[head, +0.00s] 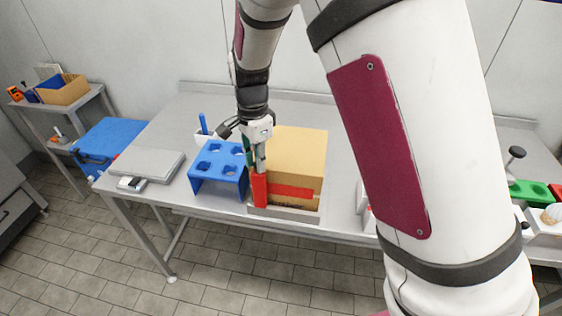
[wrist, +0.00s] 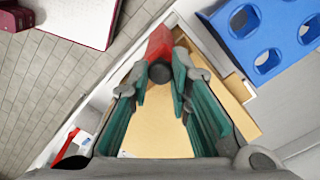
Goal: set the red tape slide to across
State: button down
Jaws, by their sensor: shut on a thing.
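The red tape slide (head: 260,190) stands at the left front corner of a tan box-like block (head: 298,148) on the table. A red band (head: 293,192) runs right from it along the block's front face. My gripper (head: 260,163) points down over this corner. The tan surface (wrist: 158,125) lies below the fingers. The slide's lower part is hidden in the wrist view.
A blue rack with round holes (head: 218,170) stands close to the left of the block; it also shows in the wrist view (wrist: 262,38). A grey flat plate (head: 147,163) lies farther left. A white holder with a blue pen (head: 204,125) is behind the rack. My arm hides the table's right part.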

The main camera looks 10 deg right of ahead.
jog(key=shift+w+a, duration=0.2)
jog(key=shift+a, duration=0.25)
jog(key=shift+w+a, duration=0.2)
jog(key=shift+a, duration=0.25)
jog(key=shift+r, duration=0.1)
jog(key=c, duration=1.5)
grip_release()
jog(key=shift+a, duration=0.1)
jog(key=shift+o, duration=0.2)
notch_tip(320, 180, up, 12)
